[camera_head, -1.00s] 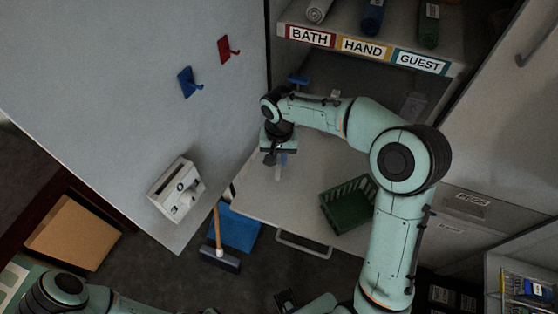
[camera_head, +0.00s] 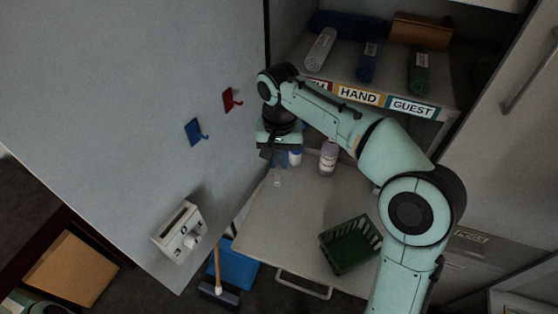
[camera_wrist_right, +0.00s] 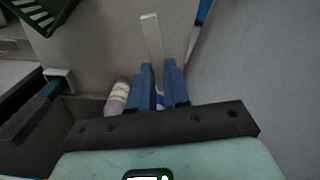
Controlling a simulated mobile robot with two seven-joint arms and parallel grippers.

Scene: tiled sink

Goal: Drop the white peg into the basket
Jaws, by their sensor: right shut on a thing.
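My right gripper (camera_head: 279,163) is shut on the white peg (camera_head: 277,178), which hangs below the fingers over the pale shelf top. In the right wrist view, the blue fingers (camera_wrist_right: 160,75) close on the pale, strip-like peg (camera_wrist_right: 152,35), which sticks out past their tips; where they grip it is partly hidden. The green basket (camera_head: 345,258) stands on the shelf top, to the right of and nearer than the gripper, apart from the peg. Its corner also shows at the top left of the right wrist view (camera_wrist_right: 22,32). My left gripper is out of view.
The grey door panel (camera_head: 130,110) with red and blue hooks is close on the left. A labelled towel shelf (camera_head: 385,75) is behind. The shelf top (camera_head: 285,225) left of the basket is clear.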

